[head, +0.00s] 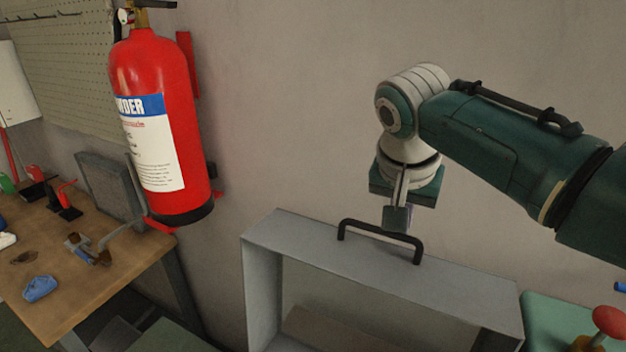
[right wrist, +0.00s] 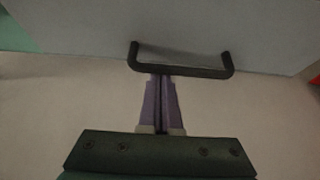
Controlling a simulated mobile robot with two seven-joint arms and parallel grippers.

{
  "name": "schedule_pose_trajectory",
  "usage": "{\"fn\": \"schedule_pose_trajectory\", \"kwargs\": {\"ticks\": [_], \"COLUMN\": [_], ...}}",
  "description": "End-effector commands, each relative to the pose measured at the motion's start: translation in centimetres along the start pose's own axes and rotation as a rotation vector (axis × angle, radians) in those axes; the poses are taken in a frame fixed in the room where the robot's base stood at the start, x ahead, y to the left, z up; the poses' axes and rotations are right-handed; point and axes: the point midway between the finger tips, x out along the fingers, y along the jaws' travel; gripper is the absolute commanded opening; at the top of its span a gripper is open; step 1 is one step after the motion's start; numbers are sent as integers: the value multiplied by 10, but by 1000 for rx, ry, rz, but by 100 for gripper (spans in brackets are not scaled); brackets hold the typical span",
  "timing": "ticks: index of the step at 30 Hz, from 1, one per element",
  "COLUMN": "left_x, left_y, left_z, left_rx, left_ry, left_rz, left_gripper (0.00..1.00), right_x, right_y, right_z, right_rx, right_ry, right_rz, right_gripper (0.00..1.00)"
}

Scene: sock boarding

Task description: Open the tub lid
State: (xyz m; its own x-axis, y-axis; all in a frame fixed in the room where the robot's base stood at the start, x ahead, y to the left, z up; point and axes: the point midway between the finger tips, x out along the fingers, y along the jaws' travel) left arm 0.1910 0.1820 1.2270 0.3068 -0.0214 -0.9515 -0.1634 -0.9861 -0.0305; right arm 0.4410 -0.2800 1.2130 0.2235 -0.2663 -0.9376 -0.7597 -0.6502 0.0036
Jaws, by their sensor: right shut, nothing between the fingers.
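A grey box-like tub (head: 262,290) stands against the wall at the lower middle of the head view. Its flat grey top panel (head: 300,232) carries a black bar handle (head: 365,228). The handle (right wrist: 200,71) and the grey panel (right wrist: 100,27) also show in the right wrist view. My right gripper (head: 397,220) points down at the wall side of the handle, near its right half. In the right wrist view its fingertips (right wrist: 161,78) are together, right by the handle bar; whether they touch it is unclear. My left gripper is not in view.
A red fire extinguisher (head: 160,120) hangs on the wall to the left. A wooden workbench (head: 75,290) with a vise and small items stands at far left. A green surface (head: 550,315) with a red knob (head: 609,320) is at the lower right. The wall above the tub is bare.

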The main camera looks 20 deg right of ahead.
Motion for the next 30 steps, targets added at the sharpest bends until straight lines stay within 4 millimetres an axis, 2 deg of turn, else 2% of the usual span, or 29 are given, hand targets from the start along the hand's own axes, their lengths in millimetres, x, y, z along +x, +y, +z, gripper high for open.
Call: {"fn": "schedule_pose_trajectory", "kwargs": {"ticks": [1, 3, 10, 16, 26, 30], "left_x": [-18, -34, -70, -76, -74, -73], "left_y": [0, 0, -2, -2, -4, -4], "left_z": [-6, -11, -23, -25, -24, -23], "left_rx": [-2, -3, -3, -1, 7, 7], "left_ry": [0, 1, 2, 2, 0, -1], "left_rz": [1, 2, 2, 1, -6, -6], "left_gripper": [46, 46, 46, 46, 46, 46], "right_x": [-12, -22, -44, -48, -46, -42], "right_y": [0, 0, 0, -1, 0, 3], "right_z": [6, 15, 53, 67, 67, 61], "right_rx": [-5, -6, -4, 0, 0, 2], "right_ry": [9, 34, 75, 78, 79, 80], "right_rz": [3, 3, -4, -5, -4, -3], "right_gripper": [0, 0, 0, 0, 0, 0]}}
